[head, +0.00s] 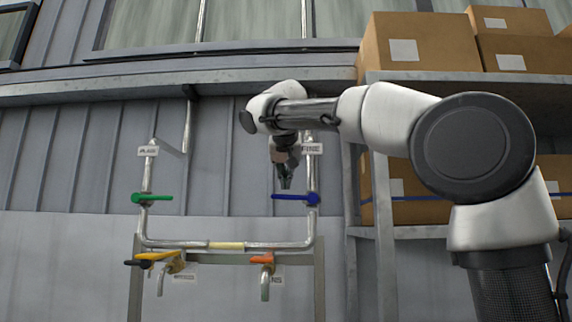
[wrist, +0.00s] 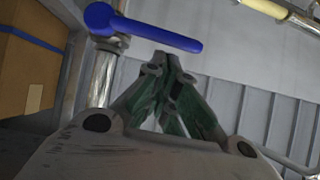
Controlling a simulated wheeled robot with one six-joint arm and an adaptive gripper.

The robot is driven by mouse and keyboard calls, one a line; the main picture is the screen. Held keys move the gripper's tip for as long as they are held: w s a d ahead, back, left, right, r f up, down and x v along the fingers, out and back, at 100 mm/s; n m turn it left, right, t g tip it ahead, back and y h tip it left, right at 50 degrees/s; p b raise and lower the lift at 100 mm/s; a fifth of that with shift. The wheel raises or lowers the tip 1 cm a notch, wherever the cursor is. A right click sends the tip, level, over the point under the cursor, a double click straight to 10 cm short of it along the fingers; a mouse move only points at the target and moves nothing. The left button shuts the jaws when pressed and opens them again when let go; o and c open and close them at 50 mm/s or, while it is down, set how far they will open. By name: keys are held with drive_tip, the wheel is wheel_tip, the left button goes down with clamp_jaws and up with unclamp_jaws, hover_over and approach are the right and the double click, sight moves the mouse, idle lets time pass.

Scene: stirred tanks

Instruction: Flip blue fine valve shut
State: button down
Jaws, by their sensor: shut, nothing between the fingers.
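The blue fine valve (head: 312,198) sits on the right vertical pipe, below a label reading FINE (head: 311,148). Its blue lever (head: 290,197) lies level, crosswise to the pipe, pointing left. In the wrist view the blue lever (wrist: 160,35) runs across just beyond my fingertips. My gripper (head: 286,184) is shut and empty, pointing down just above the lever's left half. In the wrist view my gripper (wrist: 168,62) has its fingertips close to the lever; I cannot tell whether they touch it.
A green-levered valve (head: 150,198) is on the left pipe. Below are taps with orange (head: 262,259) and yellow-black (head: 155,257) handles. A shelf post (head: 384,230) and cardboard boxes (head: 420,42) stand to the right.

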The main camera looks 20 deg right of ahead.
drive_tip(key=shift+w+f, duration=0.1)
drive_tip(key=shift+f, duration=0.35)
drive_tip(key=shift+f, duration=0.1)
drive_tip(key=shift+a+f+h, duration=0.2)
drive_tip(key=shift+f+h, duration=0.1)
drive_tip(key=shift+f, duration=0.3)
